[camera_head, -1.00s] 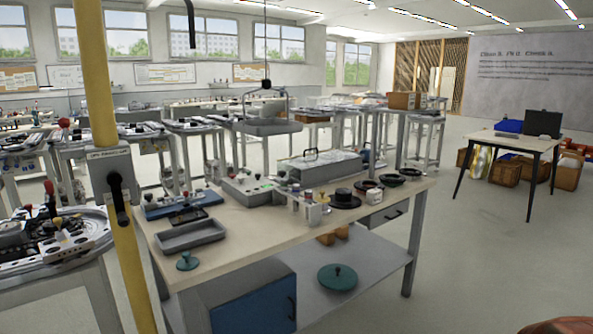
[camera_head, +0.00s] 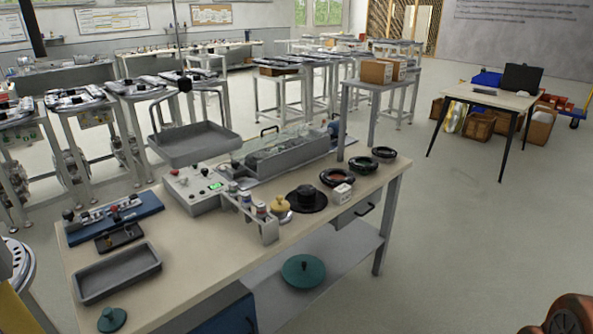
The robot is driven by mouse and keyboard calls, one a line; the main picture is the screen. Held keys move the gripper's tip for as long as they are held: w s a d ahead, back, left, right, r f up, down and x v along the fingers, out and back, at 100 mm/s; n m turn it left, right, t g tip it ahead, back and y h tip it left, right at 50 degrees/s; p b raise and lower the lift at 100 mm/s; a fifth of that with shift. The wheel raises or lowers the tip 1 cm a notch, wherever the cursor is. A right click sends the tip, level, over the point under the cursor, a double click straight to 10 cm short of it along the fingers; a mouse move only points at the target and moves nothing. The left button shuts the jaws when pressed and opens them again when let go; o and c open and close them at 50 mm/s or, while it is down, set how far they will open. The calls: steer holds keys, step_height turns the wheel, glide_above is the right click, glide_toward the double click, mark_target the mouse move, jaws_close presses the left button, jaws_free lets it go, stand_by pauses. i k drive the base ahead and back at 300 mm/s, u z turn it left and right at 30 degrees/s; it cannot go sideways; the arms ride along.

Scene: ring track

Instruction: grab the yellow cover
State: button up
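The yellow cover (camera_head: 280,204) is a small round lid with a knob, on the workbench (camera_head: 200,272) near its front edge. It stands just right of a grey rack of small bottles (camera_head: 257,222) and left of a black cover (camera_head: 307,199). It is small in the picture, so I cannot tell whether it lies flat on the bench or on something. My gripper is not in view, and nothing visible is holding the cover.
The bench also holds a grey tray (camera_head: 117,272), a control box (camera_head: 196,189), a small teal cover (camera_head: 112,319) and black rings. A larger teal cover (camera_head: 303,270) lies on the lower shelf. The floor right of the bench (camera_head: 460,235) is clear up to a desk (camera_head: 492,97).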

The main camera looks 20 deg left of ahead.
mark_target(280, 205)
steer(key=u, duration=0.15)
steer(key=i, duration=1.1)
steer(key=u, duration=1.15)
steer(key=i, duration=0.8)
steer(key=u, duration=0.75)
